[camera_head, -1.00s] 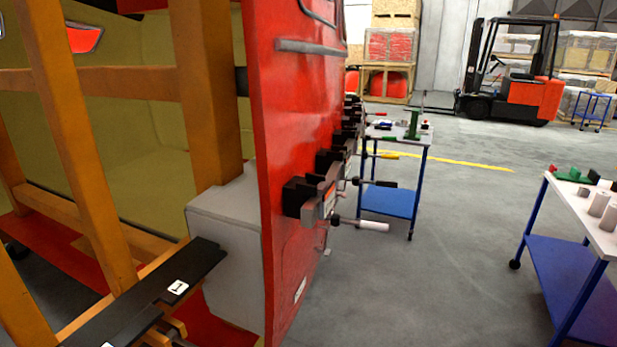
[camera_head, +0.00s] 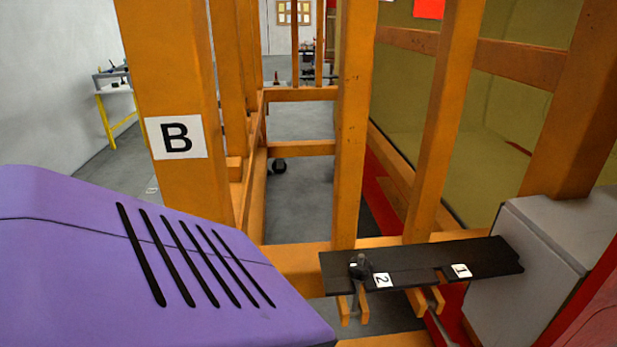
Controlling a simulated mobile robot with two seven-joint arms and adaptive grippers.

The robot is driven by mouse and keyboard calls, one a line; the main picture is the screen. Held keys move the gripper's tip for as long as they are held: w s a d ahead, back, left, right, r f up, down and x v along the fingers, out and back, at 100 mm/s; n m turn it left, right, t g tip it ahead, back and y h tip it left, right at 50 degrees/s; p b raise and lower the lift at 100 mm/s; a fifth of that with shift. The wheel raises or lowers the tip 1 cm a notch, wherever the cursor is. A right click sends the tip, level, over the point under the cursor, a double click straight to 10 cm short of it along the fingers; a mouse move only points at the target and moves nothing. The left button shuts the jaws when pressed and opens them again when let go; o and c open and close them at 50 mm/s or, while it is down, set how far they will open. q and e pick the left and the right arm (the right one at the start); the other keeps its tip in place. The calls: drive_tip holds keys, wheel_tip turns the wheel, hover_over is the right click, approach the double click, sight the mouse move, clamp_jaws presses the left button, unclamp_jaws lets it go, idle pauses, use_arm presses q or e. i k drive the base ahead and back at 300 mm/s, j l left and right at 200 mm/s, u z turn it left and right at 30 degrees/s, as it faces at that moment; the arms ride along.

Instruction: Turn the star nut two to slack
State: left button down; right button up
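In the head view, a black plate (camera_head: 420,262) lies across the orange frame, with white labels 1 and 2 on it. The label 2 (camera_head: 382,280) is beside a small dark star nut (camera_head: 360,267) at the plate's left part. A bolt shank shows below the nut, by a forked wooden bracket. The label 1 (camera_head: 461,271) is farther right, and no nut shows beside it. Neither gripper is in view.
A purple slotted nosecone panel (camera_head: 140,265) fills the lower left. An orange post (camera_head: 172,90) labelled B stands behind it, and other orange posts (camera_head: 352,130) rise behind the plate. A grey box (camera_head: 545,250) adjoins the plate's right end.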

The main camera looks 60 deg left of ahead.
sight(359, 275)
drive_tip(key=u, duration=1.5)
